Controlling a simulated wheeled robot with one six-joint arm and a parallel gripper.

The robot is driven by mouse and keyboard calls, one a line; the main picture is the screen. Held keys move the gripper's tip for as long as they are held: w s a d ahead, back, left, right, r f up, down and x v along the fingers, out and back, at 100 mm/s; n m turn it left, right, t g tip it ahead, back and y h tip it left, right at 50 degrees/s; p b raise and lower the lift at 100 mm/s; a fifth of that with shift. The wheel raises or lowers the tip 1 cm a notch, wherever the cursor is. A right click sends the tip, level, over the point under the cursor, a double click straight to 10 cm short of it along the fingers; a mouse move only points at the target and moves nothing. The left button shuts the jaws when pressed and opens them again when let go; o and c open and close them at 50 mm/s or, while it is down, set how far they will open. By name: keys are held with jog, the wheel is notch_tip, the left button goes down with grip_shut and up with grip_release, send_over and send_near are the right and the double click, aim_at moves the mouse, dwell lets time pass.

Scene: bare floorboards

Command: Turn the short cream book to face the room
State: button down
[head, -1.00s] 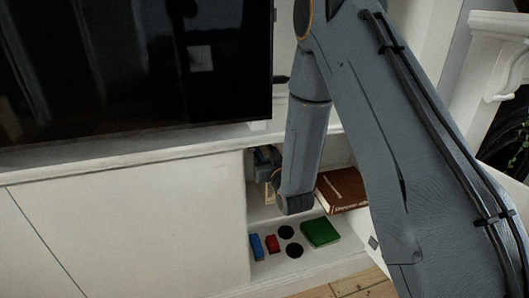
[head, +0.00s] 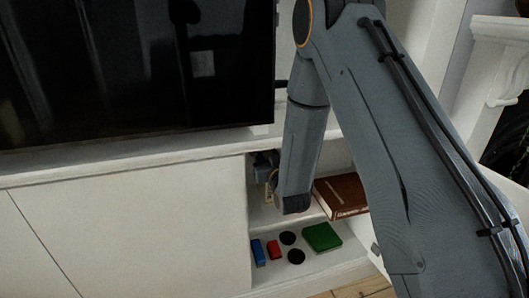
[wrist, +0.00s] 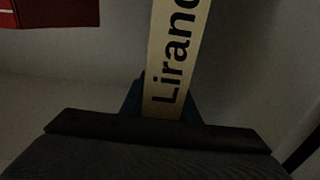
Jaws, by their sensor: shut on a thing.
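The short cream book (head: 269,194) stands on the upper shelf of the open cabinet, at its left side, mostly hidden in the head view. In the wrist view its cream spine (wrist: 178,50) runs up from the gripper, with dark letters reading "Liran" and part of another letter. My gripper (head: 265,164) reaches into the cabinet and is shut on the book. Its bluish fingers show at both sides of the spine's lower end in the wrist view (wrist: 165,103). The book's far end is out of the wrist picture.
A brown book (head: 341,194) lies on the shelf right of my arm. Below are a green block (head: 322,237), red block (head: 274,249), blue block (head: 258,252) and two black discs (head: 296,256). A red object (wrist: 50,12) shows at the wrist view's upper left. A television (head: 130,65) stands above.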

jog(key=shift+f, duration=0.2)
dwell(0.6)
jog(key=c, duration=1.3)
grip_release()
jog(key=shift+f, duration=0.1)
